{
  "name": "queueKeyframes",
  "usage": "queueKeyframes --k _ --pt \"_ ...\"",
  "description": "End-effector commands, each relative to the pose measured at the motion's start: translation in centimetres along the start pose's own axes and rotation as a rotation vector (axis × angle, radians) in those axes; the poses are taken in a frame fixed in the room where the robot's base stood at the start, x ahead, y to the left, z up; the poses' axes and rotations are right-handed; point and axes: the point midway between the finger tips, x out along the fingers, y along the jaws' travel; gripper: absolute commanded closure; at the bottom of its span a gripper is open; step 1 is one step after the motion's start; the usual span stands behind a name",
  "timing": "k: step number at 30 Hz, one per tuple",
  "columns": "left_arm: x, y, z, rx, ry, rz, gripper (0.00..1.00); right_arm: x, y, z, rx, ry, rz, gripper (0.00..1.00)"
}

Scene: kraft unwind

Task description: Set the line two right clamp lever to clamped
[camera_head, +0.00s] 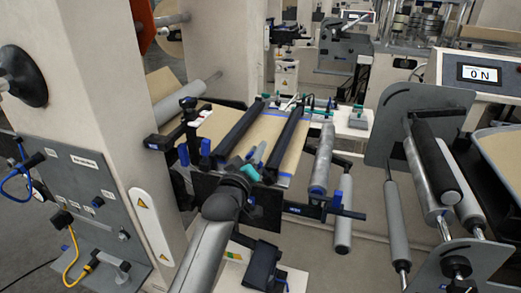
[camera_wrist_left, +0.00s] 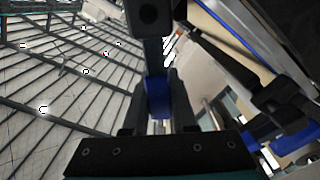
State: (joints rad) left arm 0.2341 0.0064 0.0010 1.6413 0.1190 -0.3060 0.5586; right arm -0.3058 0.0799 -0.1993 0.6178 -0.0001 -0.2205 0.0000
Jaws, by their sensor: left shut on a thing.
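My left gripper (camera_head: 257,156) reaches in from the bottom middle of the head view, at the near end of two dark bars across a brown web table (camera_head: 213,128). In the left wrist view its fingers (camera_wrist_left: 160,100) are shut on the blue grip of a lever (camera_wrist_left: 158,96). A dark part rises above that grip. In the head view the held lever is mostly hidden by my gripper and wrist, so its exact angle cannot be told. Other blue grips (camera_head: 205,148) stand left of my gripper. My right gripper is not in view.
A large cream column (camera_head: 95,95) stands close on the left, with a grey socket panel (camera_head: 75,200). Grey rollers (camera_head: 322,160) stand to the right. A control box with an ON display (camera_head: 480,73) is at the upper right.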

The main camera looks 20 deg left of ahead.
Motion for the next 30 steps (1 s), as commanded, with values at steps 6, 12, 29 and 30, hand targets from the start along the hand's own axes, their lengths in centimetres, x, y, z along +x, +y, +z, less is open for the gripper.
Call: queueKeyframes --k 6,12,29,30 --pt "0.0 -1.5 0.1 -0.210 -0.001 -0.002 1.00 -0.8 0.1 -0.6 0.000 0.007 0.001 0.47" --pt "0.0 -2.8 0.6 -0.401 -0.001 -0.002 1.00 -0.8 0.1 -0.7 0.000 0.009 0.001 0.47" --pt "0.0 -5.3 2.4 -0.824 0.000 0.000 1.00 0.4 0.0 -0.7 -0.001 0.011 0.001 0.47" --pt "0.0 -5.4 2.4 -0.841 0.000 0.000 1.00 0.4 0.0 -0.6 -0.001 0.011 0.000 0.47"
